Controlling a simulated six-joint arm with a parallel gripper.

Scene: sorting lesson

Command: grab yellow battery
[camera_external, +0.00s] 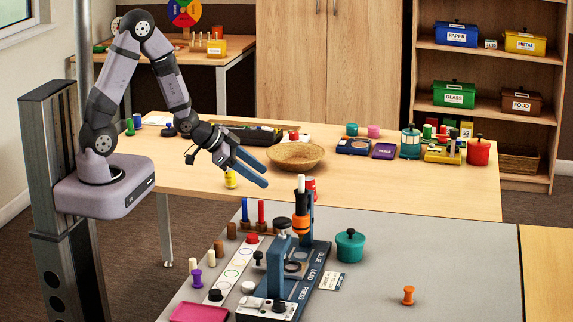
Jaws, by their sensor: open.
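A small upright yellow cylinder (230,178), which looks like the yellow battery, stands near the front edge of the wooden table (420,195). Its top is close to the underside of my gripper in the picture, and a dark mark shows on its side. My gripper (265,177) has blue fingers that point down to the right, above the table's front edge. It is open, with nothing seen between the fingers. The fingertips are to the right of the yellow cylinder and apart from it; the depth between them is hard to judge.
A woven basket (296,155) sits behind the gripper. A grey table (430,260) in front holds a blue press (290,262), pegs and a teal pot (350,246). Several containers fill the wooden table's right side.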

